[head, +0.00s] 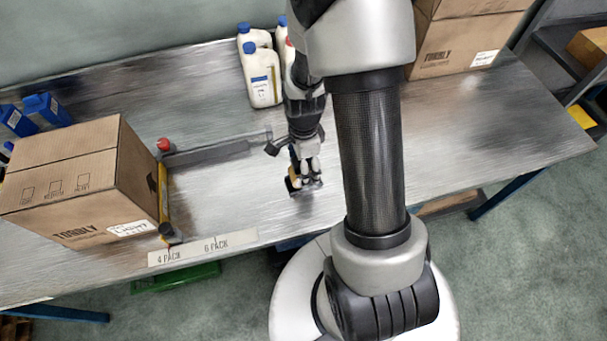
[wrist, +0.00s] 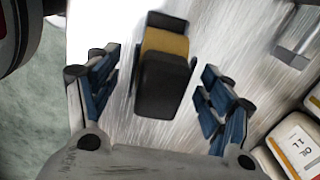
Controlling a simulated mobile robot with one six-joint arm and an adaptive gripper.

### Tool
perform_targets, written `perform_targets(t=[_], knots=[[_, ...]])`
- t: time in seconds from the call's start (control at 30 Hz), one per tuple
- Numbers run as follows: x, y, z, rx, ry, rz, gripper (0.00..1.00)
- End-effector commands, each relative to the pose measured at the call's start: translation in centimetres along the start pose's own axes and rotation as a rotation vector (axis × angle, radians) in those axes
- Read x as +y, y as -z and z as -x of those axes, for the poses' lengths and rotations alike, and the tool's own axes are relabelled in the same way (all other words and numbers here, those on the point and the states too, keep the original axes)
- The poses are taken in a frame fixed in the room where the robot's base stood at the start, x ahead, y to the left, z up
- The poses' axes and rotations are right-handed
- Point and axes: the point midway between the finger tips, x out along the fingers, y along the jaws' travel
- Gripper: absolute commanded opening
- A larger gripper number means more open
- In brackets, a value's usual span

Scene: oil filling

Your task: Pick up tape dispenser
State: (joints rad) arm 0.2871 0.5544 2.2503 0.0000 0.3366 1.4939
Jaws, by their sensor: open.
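The tape dispenser (wrist: 165,72) is black with a yellow-tan band. In the wrist view it lies on the metal table between the two fingers of my gripper (wrist: 159,95). The fingers are spread, with clear gaps on both sides of the dispenser, and I see no contact. In the head view the dispenser (head: 293,182) shows as a small dark and yellow shape, partly hidden behind my gripper (head: 308,178). My gripper points down at it near the middle of the table. How high the fingertips are above the table is hard to tell.
A cardboard box (head: 75,180) stands at the left beside a yellow-edged guide (head: 163,200). White bottles (head: 262,78) with blue caps stand behind my gripper. Another carton (head: 465,45) is at the back right. A "4 PACK / 6 PACK" label (head: 203,247) lies along the front edge. The table (head: 480,120) is clear at the right.

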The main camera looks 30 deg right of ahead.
Motion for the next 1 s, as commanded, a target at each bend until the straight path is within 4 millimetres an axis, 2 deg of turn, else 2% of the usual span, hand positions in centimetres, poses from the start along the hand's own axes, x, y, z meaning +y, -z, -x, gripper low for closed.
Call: perform_targets(t=[0.03, 0.13, 0.37, 1.0], knots=[[0.1, 0.0, -1.3, 0.0, -0.004, 0.0, 0.73], [0.0, 0.0, -2.4, 0.0, -0.002, 0.0, 0.73], [0.0, 0.0, -2.5, 0.0, 0.0, 0.0, 0.73], [0.0, 0.0, -2.5, 0.0, -0.001, 0.0, 0.31]])
